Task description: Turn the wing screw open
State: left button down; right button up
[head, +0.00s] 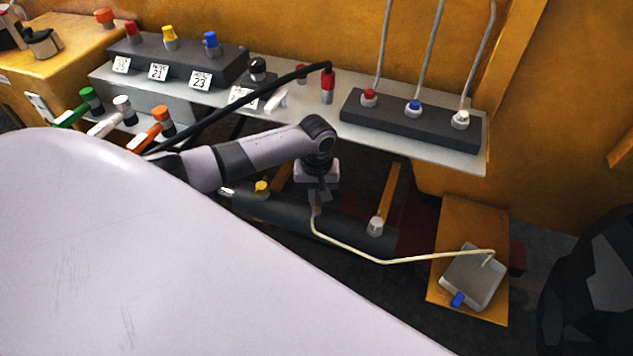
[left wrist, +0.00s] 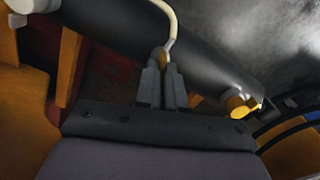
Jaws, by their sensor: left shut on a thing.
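My left gripper (head: 317,196) reaches down to the dark cylinder (head: 290,213) lying low behind the pale surface. A cream tube (head: 345,248) starts at this spot and runs to a grey box (head: 472,277) with a blue knob (head: 457,299). My right gripper is not in view.
A yellow knob (head: 262,188) and a pale fitting (head: 376,226) stand on the cylinder on either side of the gripper. Above is a grey shelf (head: 420,148) with a dark block (head: 400,123) carrying three pipes. A black hose (head: 240,103) passes behind my arm.

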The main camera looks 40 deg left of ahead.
pick_arm(q)
jog(key=n+p, duration=0.2)
jog(key=shift+s+r+n+p, duration=0.1)
jog(key=shift+r+n+p, duration=0.1)
jog(key=shift+n+p, duration=0.15)
jog(key=shift+f+n+p, duration=0.1)
jog(key=shift+n+p, duration=0.25)
jog(key=shift+n, duration=0.5)
jog(key=n, duration=0.4)
jog(key=shift+f+n, duration=0.15)
jog(key=shift+n, duration=0.15)
jog(key=n, duration=0.5)
jog(key=shift+a, duration=0.1)
jog(key=c, duration=1.2)
grip_release()
jog(key=shift+c, duration=0.2)
jog(key=shift+r, duration=0.2)
